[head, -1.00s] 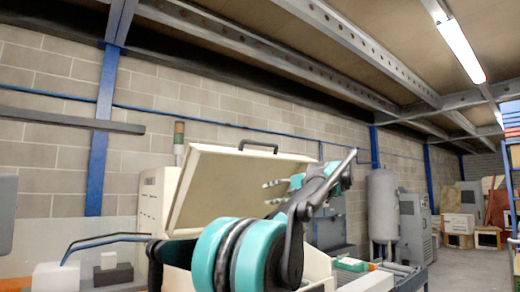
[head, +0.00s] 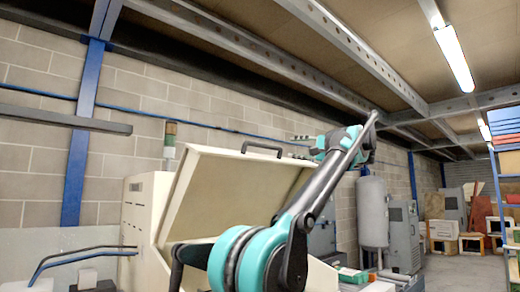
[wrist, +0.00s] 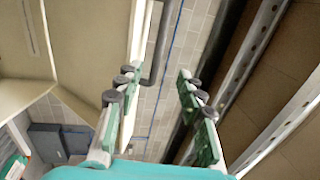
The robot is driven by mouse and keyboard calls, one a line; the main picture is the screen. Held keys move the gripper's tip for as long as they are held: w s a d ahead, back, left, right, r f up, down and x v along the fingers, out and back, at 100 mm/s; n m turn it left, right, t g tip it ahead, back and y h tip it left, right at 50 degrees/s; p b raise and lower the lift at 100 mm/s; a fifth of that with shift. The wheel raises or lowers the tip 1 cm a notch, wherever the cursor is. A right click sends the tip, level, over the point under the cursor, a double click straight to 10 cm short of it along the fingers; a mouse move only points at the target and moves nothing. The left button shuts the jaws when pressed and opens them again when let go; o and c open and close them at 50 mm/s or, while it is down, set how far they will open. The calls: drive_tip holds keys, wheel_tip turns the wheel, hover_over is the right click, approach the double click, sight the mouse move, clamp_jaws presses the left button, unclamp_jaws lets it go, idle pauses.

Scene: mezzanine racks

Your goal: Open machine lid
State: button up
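The machine's cream lid (head: 225,198) stands raised and tilted in the head view, with a dark handle (head: 263,147) on its top edge. The cream machine body (head: 140,225) is below and left of it, partly hidden by my arm. My gripper (head: 298,146) is near the lid's upper right corner, apart from the handle. In the wrist view my gripper (wrist: 157,76) has its two fingers spread with nothing held between them. The lid (wrist: 80,45) fills the upper left there, and its edge runs behind the left finger. Whether that finger touches the lid I cannot tell.
A grey tank (head: 372,212) and grey cabinets (head: 404,235) stand to the right. A block wall with a blue post (head: 78,160) is behind the machine. Steel ceiling beams (head: 270,50) pass overhead. Open floor (head: 455,270) shows at the far right.

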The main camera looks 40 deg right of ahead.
sight(264, 146)
drive_tip(key=w+r, duration=0.1)
drive_tip(key=w, duration=0.4)
drive_tip(key=w+a+r, duration=0.1)
drive_tip(key=w, duration=0.5)
drive_tip(key=w+r, duration=0.1)
drive_tip(key=w, duration=0.4)
drive_tip(key=shift+w+a, duration=0.15)
drive_tip(key=shift+w, duration=0.25)
clamp_jaws()
